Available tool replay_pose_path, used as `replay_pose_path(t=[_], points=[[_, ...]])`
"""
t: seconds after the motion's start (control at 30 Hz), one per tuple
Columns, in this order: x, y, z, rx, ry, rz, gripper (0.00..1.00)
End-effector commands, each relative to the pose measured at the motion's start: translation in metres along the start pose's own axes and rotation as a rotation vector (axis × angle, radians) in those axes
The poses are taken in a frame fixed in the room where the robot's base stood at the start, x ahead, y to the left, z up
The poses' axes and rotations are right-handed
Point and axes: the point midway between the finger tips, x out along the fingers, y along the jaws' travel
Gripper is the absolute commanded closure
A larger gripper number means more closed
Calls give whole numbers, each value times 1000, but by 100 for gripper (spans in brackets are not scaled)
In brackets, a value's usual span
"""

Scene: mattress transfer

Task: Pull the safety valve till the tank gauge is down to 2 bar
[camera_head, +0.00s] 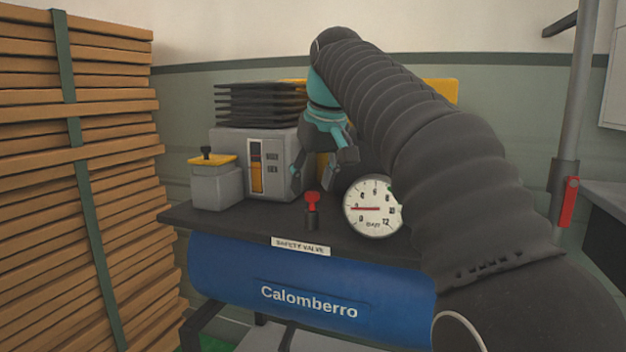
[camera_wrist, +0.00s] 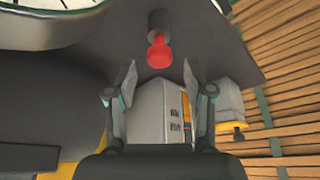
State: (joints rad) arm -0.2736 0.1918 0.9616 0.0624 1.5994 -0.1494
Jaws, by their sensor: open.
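The safety valve (camera_head: 312,199) has a red knob on a dark stem. It stands upright on the black top plate, behind the white "SAFETY VALVE" label (camera_head: 300,246). In the wrist view the red knob (camera_wrist: 159,54) lies just beyond the fingertips, centred between them. My gripper (camera_head: 315,183) is open and empty, pointing down behind and above the knob; I see no contact. The round gauge (camera_head: 373,207) is right of the valve. Its red needle points left, near where 2 would be between 0 and 4; the exact reading is too small to tell. The blue tank (camera_head: 230,275) lies below.
A grey machine (camera_head: 230,150) with black slats on top and a small yellow-lidded grey box (camera_head: 215,185) stand left of my gripper. A tall strapped stack of wooden boards (camera_head: 80,200) fills the left side. A pole with a red handle (camera_head: 569,202) stands right.

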Motion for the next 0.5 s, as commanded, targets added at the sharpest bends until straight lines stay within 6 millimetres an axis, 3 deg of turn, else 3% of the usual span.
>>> replay_pose_path(t=[0.17, 0.5], points=[[-6, 0, 0, 0, 1, 0, 48], [-50, 0, -1, 0, 3, 0, 48]])
